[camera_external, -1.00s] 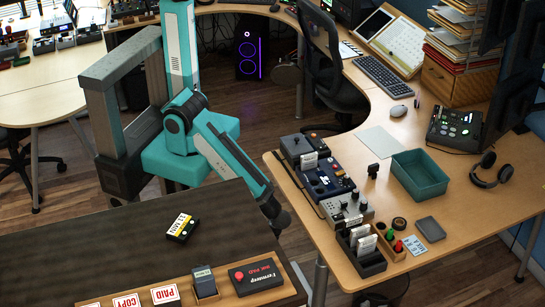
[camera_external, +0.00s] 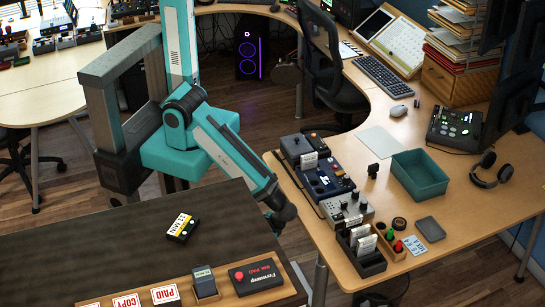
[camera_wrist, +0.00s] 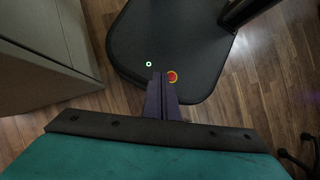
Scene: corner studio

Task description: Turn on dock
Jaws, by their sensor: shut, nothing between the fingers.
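My gripper (camera_wrist: 161,80) is shut and empty in the wrist view, its two dark fingers together and pointing down over the floor side. In the external view my gripper (camera_external: 281,218) hangs in the gap between the dark table and the wooden desk, left of the desk devices and touching none of them. I cannot tell for sure which device is the dock. A dark blue-and-black unit (camera_external: 326,182) with knobs and a white label stands in the row on the desk. No desk device shows in the wrist view.
The row also holds a dark box (camera_external: 299,149), a grey knobbed unit (camera_external: 345,209) and a black organiser (camera_external: 361,254). A teal tray (camera_external: 420,176) and headphones (camera_external: 491,170) lie right. The dark table (camera_external: 120,235) carries a yellow-and-black item (camera_external: 182,227) and stamps.

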